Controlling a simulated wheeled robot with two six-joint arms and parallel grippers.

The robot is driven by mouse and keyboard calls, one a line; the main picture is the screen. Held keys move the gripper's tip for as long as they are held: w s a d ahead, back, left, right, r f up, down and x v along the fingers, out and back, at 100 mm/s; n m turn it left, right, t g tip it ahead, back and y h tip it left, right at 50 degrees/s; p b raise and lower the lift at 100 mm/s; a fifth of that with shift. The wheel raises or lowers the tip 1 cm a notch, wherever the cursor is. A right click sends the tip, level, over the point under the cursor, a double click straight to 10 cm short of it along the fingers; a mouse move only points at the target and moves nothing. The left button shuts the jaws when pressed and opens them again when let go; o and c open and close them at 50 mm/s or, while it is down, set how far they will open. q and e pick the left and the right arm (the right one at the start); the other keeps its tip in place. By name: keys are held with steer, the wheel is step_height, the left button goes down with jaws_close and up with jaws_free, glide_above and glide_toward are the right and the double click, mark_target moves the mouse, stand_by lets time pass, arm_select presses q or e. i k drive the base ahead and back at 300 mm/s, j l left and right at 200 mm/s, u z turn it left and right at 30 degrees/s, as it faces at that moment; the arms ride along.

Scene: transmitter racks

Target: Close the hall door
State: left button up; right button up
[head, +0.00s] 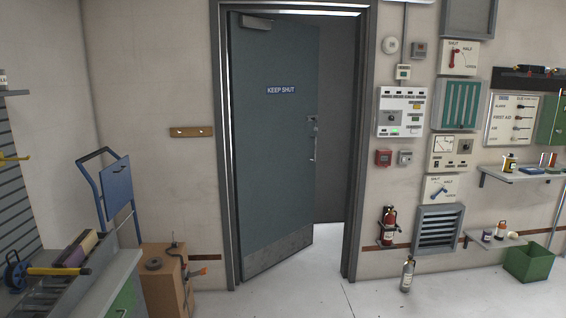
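The hall door (273,150) is a grey-blue panel with a "KEEP SHUT" sign (281,90) and a paler kick plate along its bottom. It stands partly open in its grey frame (361,150). Its left edge is at the frame, and its free right edge is swung away from me into the space beyond. A handle (312,150) shows near that free edge. A gap with a dark wall and pale floor behind shows between the door and the right jamb. Neither of my grippers is in view.
The floor (330,295) before the doorway looks clear. A cardboard box (163,285) and a blue folding cart (114,190) stand left. Right of the doorway are wall panels, a red extinguisher (389,225), a grey cylinder (407,274) on the floor and a green bin (528,263).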

mark_target(274, 62)
steer(key=i+u, duration=0.15)
steer(key=i, duration=5.05)
